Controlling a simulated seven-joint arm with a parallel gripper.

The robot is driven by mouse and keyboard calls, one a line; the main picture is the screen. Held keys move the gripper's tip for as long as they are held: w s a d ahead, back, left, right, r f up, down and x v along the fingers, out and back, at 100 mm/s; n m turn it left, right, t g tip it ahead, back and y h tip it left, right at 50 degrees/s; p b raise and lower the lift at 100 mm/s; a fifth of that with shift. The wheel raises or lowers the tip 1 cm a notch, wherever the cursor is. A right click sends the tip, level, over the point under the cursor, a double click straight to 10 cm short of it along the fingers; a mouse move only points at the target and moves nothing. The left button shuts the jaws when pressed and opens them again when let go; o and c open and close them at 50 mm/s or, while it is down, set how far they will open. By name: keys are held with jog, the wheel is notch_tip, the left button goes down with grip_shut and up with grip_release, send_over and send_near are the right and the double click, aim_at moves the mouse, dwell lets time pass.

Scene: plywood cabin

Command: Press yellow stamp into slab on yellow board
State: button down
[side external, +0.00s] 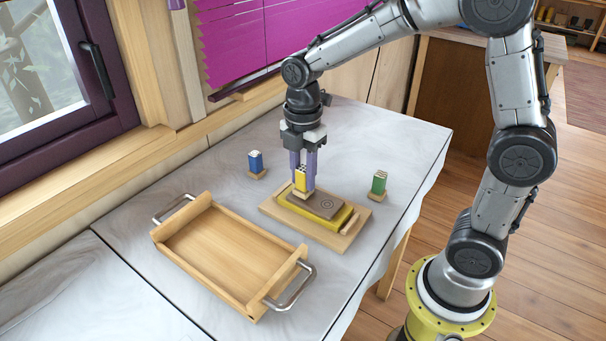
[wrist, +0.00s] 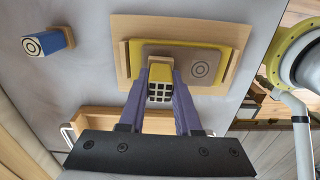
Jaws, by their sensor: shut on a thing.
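My gripper (side external: 304,163) has purple fingers, shut on the yellow stamp (side external: 301,181), which is upright with its wooden base down. The wrist view shows the stamp's (wrist: 160,91) checkered top between the fingers (wrist: 162,78). The stamp is over the left end of the grey-brown slab (side external: 327,205); I cannot tell whether its base touches. The slab lies on the yellow board (side external: 338,223), which sits on a wooden base board with end strips. A ring mark shows on the right part of the slab (wrist: 181,69).
A blue stamp (side external: 256,161) stands back left and a green stamp (side external: 379,183) stands right of the boards. An empty wooden tray (side external: 254,297) with metal handles lies at the front left. The grey tabletop between them is clear.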

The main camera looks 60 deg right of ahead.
jog(key=shift+r, duration=3.45)
